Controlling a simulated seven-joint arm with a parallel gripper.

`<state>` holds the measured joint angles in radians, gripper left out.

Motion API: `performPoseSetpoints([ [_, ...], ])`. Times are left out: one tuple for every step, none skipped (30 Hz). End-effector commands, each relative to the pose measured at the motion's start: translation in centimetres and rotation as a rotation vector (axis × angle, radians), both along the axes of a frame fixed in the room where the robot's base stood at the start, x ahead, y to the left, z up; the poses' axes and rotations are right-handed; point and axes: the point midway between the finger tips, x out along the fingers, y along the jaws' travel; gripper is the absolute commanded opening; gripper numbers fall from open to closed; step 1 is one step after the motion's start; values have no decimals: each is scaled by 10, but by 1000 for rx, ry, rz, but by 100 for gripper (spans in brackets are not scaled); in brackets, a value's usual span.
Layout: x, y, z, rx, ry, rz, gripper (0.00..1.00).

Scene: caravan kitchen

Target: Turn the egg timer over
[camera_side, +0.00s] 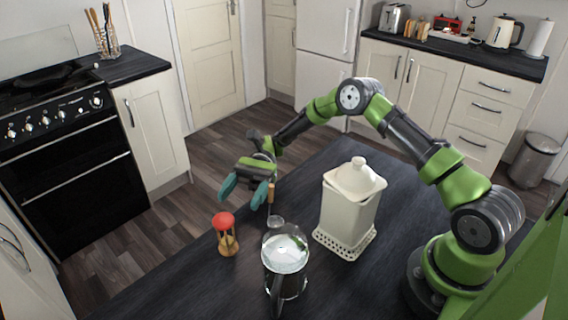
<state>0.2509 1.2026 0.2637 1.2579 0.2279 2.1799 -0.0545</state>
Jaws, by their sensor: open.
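The egg timer (227,236) stands upright on the dark worktop, left of the middle of the side view. It has a red top, thin wooden posts and a wooden base. My gripper (246,195) is above the worktop, a little above and to the right of the egg timer in the picture. Its two teal fingers are apart and empty, and they point down and to the left. A visible gap separates the fingers from the egg timer.
A glass jug with a dark handle (285,262) stands right of the egg timer. A cream lidded canister (347,212) stands farther right. A small utensil with a wooden handle (271,193) shows beside my gripper. The dark worktop (180,285) is clear in front of the egg timer.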

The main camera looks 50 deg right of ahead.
Motion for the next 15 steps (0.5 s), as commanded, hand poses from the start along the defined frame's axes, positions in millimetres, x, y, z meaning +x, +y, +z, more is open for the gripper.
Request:
performPoseSetpoints([
  [-1, 3, -5, 0, 2, 1, 72],
  [-2, 4, -9, 0, 2, 1, 72],
  [-3, 6, -14, -1, 2, 2, 72],
  [-4, 8, -18, -1, 2, 2, 72],
  [-4, 9, -22, 0, 2, 2, 72],
  [-5, 12, -28, 0, 2, 2, 72],
  [-6, 13, -32, 0, 2, 1, 72],
  [-7, 15, -36, 0, 2, 1, 72],
  [-8, 19, -39, 0, 1, 3, 72],
  [-10, 24, -37, 1, 0, 4, 72],
  [-12, 28, -36, 1, -2, 3, 72],
  [-15, 34, -36, 0, -1, 4, 72],
  [-16, 38, -36, 0, -1, 3, 72],
  [-18, 42, -36, 0, 0, 4, 72],
  [-20, 47, -36, 0, -1, 3, 72],
])
